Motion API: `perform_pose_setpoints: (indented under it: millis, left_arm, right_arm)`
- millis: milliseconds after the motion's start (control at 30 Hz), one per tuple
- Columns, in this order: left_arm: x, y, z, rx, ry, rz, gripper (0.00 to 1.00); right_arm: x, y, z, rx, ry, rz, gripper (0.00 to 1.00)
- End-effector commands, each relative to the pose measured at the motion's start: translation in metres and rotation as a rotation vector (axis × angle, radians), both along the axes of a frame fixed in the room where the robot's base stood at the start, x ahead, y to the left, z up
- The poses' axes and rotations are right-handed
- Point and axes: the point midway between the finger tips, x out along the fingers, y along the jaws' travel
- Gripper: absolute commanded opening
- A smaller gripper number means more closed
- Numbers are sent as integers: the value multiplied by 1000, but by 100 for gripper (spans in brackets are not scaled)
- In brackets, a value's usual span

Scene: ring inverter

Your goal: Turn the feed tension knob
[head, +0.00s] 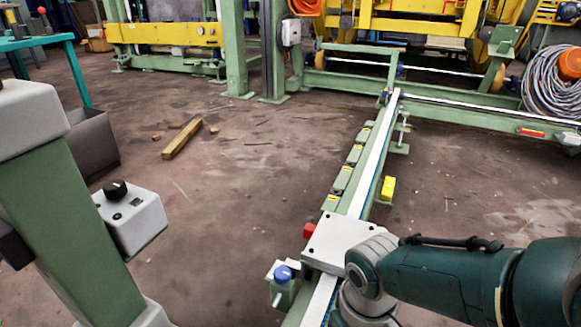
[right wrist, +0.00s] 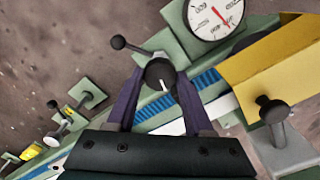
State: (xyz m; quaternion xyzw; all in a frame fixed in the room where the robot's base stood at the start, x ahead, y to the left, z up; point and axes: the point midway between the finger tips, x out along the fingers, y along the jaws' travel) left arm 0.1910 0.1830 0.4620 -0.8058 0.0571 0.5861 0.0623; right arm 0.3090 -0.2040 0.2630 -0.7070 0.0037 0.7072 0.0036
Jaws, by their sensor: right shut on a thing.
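In the right wrist view, a round black knob (right wrist: 159,72) with a white pointer mark sits on a green mount. My right gripper (right wrist: 160,82) is shut on this knob, with one dark finger on each side of it. The white mark points toward the lower right. No label shows, so I cannot read the knob's name. In the head view, my right arm comes in from the right, and its gripper is out of sight. My left gripper is not in view.
A white dial gauge (right wrist: 214,14) with a red needle is close to the knob. A yellow block (right wrist: 272,70) and a black-topped lever (right wrist: 271,108) are at right. A grey control box (head: 133,219) stands at left. Open floor (head: 235,205) lies between it and the green rail (head: 372,163).

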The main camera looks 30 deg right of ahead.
Motion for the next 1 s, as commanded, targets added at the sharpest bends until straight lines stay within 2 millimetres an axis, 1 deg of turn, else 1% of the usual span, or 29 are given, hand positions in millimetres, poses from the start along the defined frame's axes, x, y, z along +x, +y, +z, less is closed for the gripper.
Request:
perform_pose_setpoints:
  millis: [1000]
  left_arm:
    - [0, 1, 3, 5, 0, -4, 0]
  right_arm:
    - [1, 0, 1, 3, 0, -966, 0]
